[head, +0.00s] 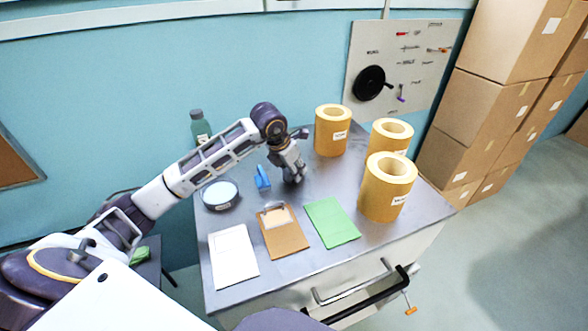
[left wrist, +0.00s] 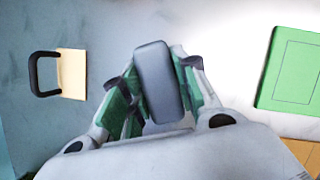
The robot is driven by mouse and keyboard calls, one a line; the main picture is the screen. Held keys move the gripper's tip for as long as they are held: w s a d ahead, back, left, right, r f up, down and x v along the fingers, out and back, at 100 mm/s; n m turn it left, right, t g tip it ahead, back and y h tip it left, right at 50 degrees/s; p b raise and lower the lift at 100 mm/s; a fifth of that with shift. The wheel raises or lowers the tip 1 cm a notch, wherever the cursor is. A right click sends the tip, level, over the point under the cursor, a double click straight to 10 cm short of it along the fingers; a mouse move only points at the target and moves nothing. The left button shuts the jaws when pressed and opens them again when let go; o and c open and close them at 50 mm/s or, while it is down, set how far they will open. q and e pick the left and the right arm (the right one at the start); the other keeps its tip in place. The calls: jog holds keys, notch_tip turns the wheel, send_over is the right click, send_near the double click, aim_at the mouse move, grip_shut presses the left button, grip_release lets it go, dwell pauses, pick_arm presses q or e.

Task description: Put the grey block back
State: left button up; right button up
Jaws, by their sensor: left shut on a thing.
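The grey block (left wrist: 157,80) is a smooth, dark-grey slab held between the green-padded fingers of my left gripper (left wrist: 155,100) in the left wrist view. In the head view, my left gripper (head: 293,177) points down over the middle of the grey table (head: 330,185), behind the brown and green cards. The block is mostly hidden by the fingers there, and I cannot tell whether it touches the table. The white card (head: 233,257), the brown card (head: 283,236) and the green card (head: 331,221) lie along the front.
Yellow rolls (head: 387,187) stand at the right of the table. A blue piece (head: 262,179), a round dish (head: 220,195) and a green bottle (head: 200,128) are left of my gripper. The left wrist view shows a black-handled tan piece (left wrist: 72,73) beside it. Boxes (head: 490,110) are stacked at the right.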

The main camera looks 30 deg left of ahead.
jog(key=shift+a, duration=0.25)
pick_arm(q)
jog(key=shift+f, duration=0.15)
jog(key=o, duration=1.1)
pick_arm(e)
jog(key=shift+f, duration=0.15)
jog(key=shift+d, duration=0.2)
pick_arm(q)
jog(key=shift+s+a+r, duration=0.1)
jog(key=shift+r, duration=0.35)
jog(key=b+v, duration=0.1)
jog(key=v, duration=1)
jog(key=shift+r, duration=0.2)
pick_arm(e)
jog(key=shift+a+f, duration=0.15)
jog(key=shift+f, duration=0.3)
jog(key=shift+w+d, duration=0.1)
jog(key=shift+d, duration=0.45)
